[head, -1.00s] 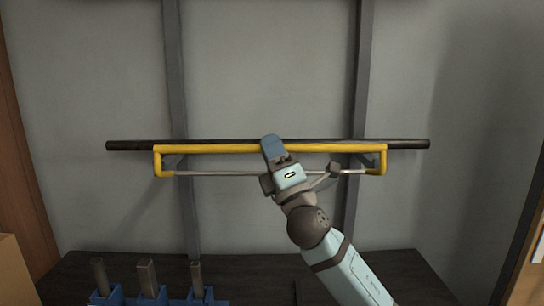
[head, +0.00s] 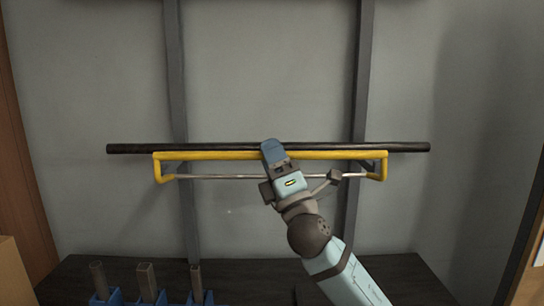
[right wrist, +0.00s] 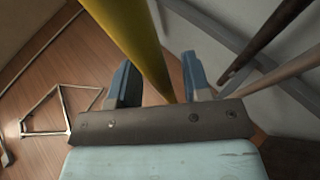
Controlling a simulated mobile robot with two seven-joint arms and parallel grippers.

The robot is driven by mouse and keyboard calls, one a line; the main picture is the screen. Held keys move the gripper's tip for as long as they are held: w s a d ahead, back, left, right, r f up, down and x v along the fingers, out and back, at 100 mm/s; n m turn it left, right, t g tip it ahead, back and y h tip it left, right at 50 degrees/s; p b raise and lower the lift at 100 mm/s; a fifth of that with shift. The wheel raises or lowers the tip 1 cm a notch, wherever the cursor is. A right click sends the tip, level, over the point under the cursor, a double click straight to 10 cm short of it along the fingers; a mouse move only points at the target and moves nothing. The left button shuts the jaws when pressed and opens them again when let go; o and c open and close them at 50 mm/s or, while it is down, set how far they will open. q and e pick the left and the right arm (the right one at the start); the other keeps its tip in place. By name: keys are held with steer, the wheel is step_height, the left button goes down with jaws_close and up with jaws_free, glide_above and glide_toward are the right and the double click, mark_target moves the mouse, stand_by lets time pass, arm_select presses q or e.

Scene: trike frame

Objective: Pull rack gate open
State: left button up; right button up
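The rack gate is a yellow bar (head: 215,155) with bent-down ends and a thin silver rod (head: 225,177) below it. It sits slightly in front of and below a long dark tube (head: 400,147), with a narrow gap between them. My right gripper (head: 273,152) is at the middle of the yellow bar, one blue finger lying over it. In the right wrist view the bar (right wrist: 140,45) runs diagonally between the two fingers (right wrist: 158,80), close to both; exact contact is hard to see. My left gripper is not in view.
Two grey uprights (head: 176,80) stand against the wall behind the tube. Blue holders (head: 150,299) with several short tubes stand on the dark surface (head: 75,270) at the lower left. The right wrist view shows a pale triangular frame (right wrist: 48,112) over the wooden floor.

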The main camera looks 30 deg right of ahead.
steer(key=shift+f, duration=0.1)
steer(key=shift+s+f, duration=0.25)
steer(key=shift+f, duration=0.05)
arm_select(q)
steer(key=b, duration=0.3)
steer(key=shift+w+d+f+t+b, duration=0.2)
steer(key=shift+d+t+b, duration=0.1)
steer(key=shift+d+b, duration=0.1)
arm_select(e)
steer(key=v, duration=1.3)
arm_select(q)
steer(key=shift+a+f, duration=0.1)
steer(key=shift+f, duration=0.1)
arm_select(e)
steer(key=shift+r, duration=0.15)
